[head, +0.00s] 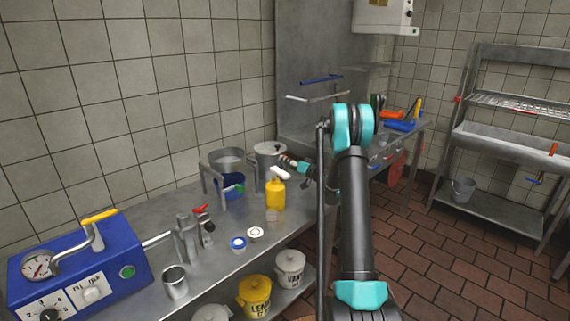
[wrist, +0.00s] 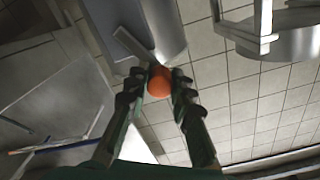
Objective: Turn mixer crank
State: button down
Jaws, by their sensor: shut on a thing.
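My gripper (head: 293,163) is shut on the orange crank knob (wrist: 160,82), with a dark finger on each side of it in the wrist view. A flat metal crank arm (wrist: 132,46) runs from the knob toward a grey metal cylinder (wrist: 158,25), which appears to be the mixer. In the head view, the grey mixer pot (head: 269,151) stands at the back of the steel counter, just left of my gripper. The knob is small there and partly hidden by my fingers.
A yellow pump bottle (head: 275,194) stands close in front of my gripper. A larger metal pot in a frame (head: 227,160) is left of the mixer. A blue machine (head: 80,264) fills the counter's near left. Open tiled floor (head: 465,270) lies to the right.

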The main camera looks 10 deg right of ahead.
jog(key=shift+w+d+r+m, duration=0.2)
jog(key=shift+d+m, duration=0.15)
jog(key=shift+m, duration=0.25)
jog(key=c, duration=1.3)
grip_release()
jog(key=v, duration=1.2)
